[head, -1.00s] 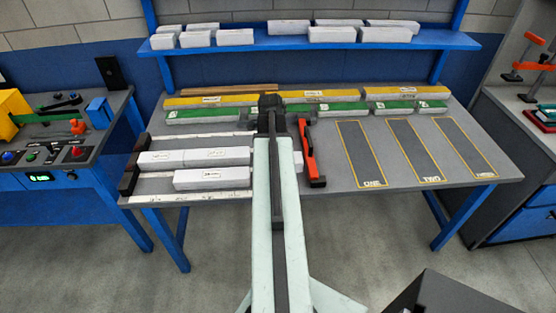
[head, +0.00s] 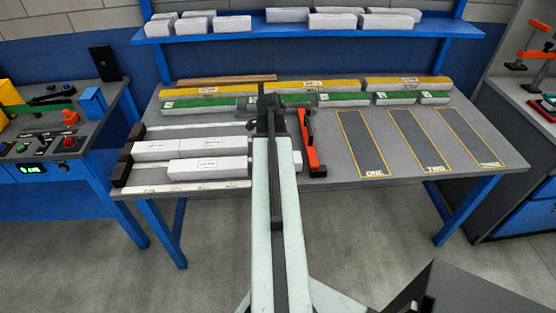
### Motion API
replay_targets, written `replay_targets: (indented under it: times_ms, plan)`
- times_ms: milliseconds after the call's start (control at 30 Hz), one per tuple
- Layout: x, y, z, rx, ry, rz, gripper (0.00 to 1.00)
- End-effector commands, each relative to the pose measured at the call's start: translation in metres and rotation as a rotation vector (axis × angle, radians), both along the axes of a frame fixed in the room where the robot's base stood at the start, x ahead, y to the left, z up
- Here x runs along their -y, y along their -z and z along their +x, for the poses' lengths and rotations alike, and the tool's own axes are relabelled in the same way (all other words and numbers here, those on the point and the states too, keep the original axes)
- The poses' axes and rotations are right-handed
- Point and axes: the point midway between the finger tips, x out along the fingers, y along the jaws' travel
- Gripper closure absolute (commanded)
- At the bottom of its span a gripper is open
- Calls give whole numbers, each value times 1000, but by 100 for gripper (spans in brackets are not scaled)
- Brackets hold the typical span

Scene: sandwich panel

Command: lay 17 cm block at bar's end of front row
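The dark bar (head: 123,165) stands across the left ends of the rows. In the front row one white labelled block (head: 208,170) lies with a gap between its left end and the bar. Behind it, two white blocks (head: 155,151) (head: 205,147) lie end to end, the left one against the bar. Labels are too small to read, so I cannot tell which block is 17 cm. My gripper (head: 270,101) is dark, over the table's middle near the green-topped blocks (head: 232,104). My arm hides the rows' right parts. Whether its fingers are open or hold anything is unclear.
An orange clamp (head: 308,145) lies just right of my gripper. Yellow-topped blocks (head: 320,86) line the back. Outlined bays (head: 362,143) on the table's right are empty. The blue shelf (head: 300,31) above carries several white blocks. A control bench (head: 40,150) stands left.

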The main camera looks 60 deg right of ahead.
Motion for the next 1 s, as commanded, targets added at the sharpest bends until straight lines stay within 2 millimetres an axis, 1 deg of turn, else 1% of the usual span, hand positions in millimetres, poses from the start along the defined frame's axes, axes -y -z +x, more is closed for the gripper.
replay_targets:
  times_ms: [433,467,500,533,567,867,1000]
  plan:
    - [0,10,0,0,-1,0,82]
    - [0,10,0,0,-1,0,39]
    - [0,9,0,0,-1,0,28]
    - [0,9,0,0,-1,0,19]
    - [0,9,1,0,-1,0,16]
    - [0,9,1,0,-1,0,16]
    - [-1,-1,1,0,-1,0,16]
